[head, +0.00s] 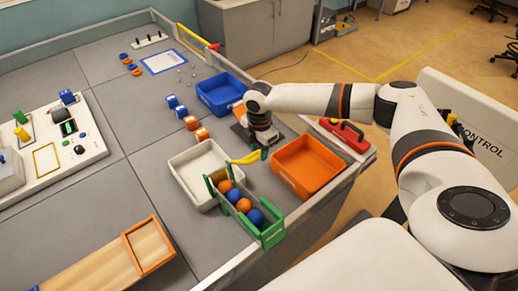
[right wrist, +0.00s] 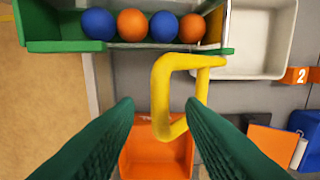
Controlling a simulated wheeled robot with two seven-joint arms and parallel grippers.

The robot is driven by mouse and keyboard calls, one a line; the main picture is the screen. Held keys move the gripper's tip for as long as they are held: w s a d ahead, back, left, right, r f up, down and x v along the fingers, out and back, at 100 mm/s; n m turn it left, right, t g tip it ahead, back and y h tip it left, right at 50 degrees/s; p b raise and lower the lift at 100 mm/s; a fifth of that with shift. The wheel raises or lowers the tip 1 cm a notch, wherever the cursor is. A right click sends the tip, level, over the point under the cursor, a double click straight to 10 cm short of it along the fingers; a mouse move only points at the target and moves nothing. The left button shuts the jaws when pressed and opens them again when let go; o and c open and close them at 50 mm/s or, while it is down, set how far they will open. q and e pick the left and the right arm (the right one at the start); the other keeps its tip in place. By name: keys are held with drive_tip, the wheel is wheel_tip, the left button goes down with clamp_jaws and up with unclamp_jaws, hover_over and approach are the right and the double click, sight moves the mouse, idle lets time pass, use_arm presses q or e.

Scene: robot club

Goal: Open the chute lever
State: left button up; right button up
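The green chute (head: 272,236) stands at the table's right side with several orange and blue balls in a row in it. Its yellow lever (head: 246,158) is at the far end of the chute, beside my right gripper (head: 263,150). In the right wrist view the lever (right wrist: 160,85) is a bent yellow loop joined to the green chute (right wrist: 66,46). My right gripper (right wrist: 160,106) has its green fingers apart, with part of the loop in view between them. I cannot tell whether they touch it. My left gripper is not in view.
A white tray (head: 177,159) lies left of the chute and an orange tray (head: 308,191) right of it. A blue bin (head: 218,105) and small numbered blocks (head: 190,123) lie beyond. A red toolbox (head: 345,134) is at the right edge.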

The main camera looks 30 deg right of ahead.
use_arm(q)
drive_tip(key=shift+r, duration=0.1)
use_arm(e)
drive_tip(key=shift+f, duration=0.65)
clamp_jaws()
drive_tip(key=shift+f, duration=0.1)
